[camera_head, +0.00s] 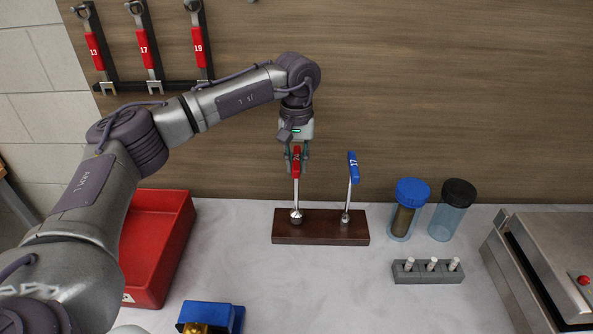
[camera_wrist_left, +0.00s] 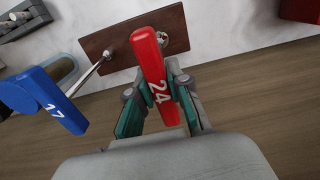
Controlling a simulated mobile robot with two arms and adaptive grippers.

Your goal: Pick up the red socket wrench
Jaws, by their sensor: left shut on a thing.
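The red socket wrench (camera_head: 297,164) stands upright on the left of a dark wooden stand (camera_head: 322,238), its socket end down at the board. Its red handle, marked 24, also shows in the left wrist view (camera_wrist_left: 153,72). My left gripper (camera_head: 296,158) comes from above and is shut on the red handle; in the left wrist view its fingers (camera_wrist_left: 160,110) lie on both sides of it. A blue-handled wrench (camera_head: 353,168), marked 17, stands to the right on the same stand and shows in the left wrist view (camera_wrist_left: 48,104). My right gripper is not in view.
A red bin (camera_head: 176,240) stands at the left, with a blue object (camera_head: 222,314) at the front. Blue-lidded (camera_head: 412,190) and black-lidded (camera_head: 459,192) jars, a grey socket holder (camera_head: 428,277) and a metal case (camera_head: 550,250) are at the right. Red wrenches (camera_head: 150,48) hang on the wall.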

